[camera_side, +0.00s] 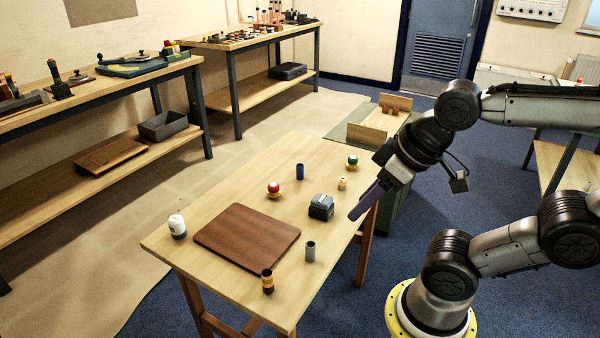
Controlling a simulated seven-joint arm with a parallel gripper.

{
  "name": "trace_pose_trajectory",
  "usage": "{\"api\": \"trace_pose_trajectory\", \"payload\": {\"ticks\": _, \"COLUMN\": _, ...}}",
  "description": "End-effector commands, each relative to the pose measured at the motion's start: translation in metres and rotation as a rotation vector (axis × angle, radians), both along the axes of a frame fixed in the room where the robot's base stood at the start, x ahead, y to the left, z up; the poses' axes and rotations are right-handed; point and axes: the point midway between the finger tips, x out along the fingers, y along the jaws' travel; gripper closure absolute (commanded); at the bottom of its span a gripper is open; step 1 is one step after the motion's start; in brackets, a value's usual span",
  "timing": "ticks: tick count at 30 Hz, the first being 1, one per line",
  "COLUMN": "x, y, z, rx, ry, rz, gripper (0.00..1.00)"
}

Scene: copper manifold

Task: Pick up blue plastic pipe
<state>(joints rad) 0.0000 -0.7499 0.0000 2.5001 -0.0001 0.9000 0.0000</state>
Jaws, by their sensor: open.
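The blue plastic pipe (300,171) is a short dark-blue cylinder. It stands upright near the far edge of the light wooden table (200,216). My gripper (364,207) is at the table's right edge, with its purple fingers pointing down and to the left. It is open, and I see nothing between its fingers. It is apart from the blue pipe, to the right of it and nearer the camera.
Near the pipe are a red ball-like item (273,190), a green-and-red one (352,161), a small jar (342,183) and a dark box (321,206). A brown board (247,236), grey pipe (310,251), copper-banded pipe (267,281) and white jar (177,226) occupy the front.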

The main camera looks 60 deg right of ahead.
Motion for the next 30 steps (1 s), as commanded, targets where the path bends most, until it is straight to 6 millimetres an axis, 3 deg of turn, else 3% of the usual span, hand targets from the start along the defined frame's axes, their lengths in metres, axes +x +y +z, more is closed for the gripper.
{"api": "trace_pose_trajectory", "payload": {"ticks": 12, "x": 0.0, "y": 0.0, "z": 0.0, "rx": 0.0, "ry": 0.0, "rz": 0.0, "gripper": 0.5}}
{"api": "trace_pose_trajectory", "payload": {"ticks": 16, "x": 0.0, "y": 0.0, "z": 0.0, "rx": 0.0, "ry": 0.0, "rz": 0.0, "gripper": 0.32}}
{"api": "trace_pose_trajectory", "payload": {"ticks": 26, "x": 0.001, "y": 0.0, "z": 0.001, "rx": -0.007, "ry": -0.007, "rz": 0.015, "gripper": 0.32}}
{"api": "trace_pose_trajectory", "payload": {"ticks": 30, "x": 0.024, "y": 0.002, "z": 0.034, "rx": -0.017, "ry": -0.104, "rz": 0.05, "gripper": 0.32}}
